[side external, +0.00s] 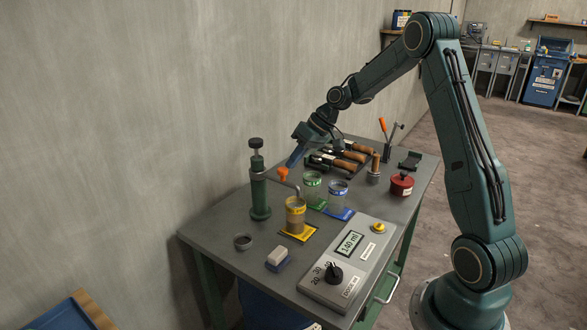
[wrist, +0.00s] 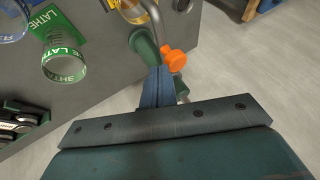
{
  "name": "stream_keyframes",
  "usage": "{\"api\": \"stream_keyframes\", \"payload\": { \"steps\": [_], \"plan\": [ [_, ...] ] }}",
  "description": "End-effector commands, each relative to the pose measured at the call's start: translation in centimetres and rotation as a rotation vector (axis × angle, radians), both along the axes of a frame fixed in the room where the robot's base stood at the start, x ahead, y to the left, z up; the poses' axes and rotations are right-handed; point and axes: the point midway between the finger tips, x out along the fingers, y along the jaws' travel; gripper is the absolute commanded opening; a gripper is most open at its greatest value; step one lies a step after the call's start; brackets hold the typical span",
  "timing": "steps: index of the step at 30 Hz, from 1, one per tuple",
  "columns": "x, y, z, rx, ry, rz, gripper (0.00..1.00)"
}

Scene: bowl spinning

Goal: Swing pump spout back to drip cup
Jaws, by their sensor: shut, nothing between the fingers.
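The green pump (side external: 259,190) stands upright near the table's left edge. Its grey spout (side external: 291,186) points right, with its end over the yellow-banded jar (side external: 296,218). The spout also shows in the wrist view (wrist: 155,19). An orange knob (side external: 282,173) sits at the spout's pump end; it is large in the wrist view (wrist: 174,58). The small dark drip cup (side external: 242,241) stands in front of the pump, away from the spout's end. My gripper (side external: 290,164) is shut and empty, its blue fingertips close beside the knob (wrist: 158,72). I cannot tell whether they touch it.
A green-banded jar (side external: 312,187) and a blue-banded jar (side external: 337,196) stand right of the spout. A control box (side external: 349,265) reads 140 ml. A red pot (side external: 401,185), a rack of wooden-handled tools (side external: 340,158) and a white-and-blue block (side external: 279,259) are also on the table.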

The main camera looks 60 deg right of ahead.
Motion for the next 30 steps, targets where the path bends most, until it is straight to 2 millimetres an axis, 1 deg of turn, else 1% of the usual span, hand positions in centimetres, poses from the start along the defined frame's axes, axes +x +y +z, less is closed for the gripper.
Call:
{"api": "stream_keyframes", "payload": {
  "steps": [11, 17, 23, 30],
  "plan": [
    [0.0, 0.1, 0.0, 0.000, 0.000, -0.005, 0.00],
    [-0.2, 0.5, 0.0, 0.001, 0.001, -0.039, 0.00],
    [-0.4, 1.4, 0.0, 0.001, 0.001, -0.117, 0.00],
    [-0.7, 3.3, 0.1, 0.001, -0.001, -0.282, 0.00]
  ]
}}
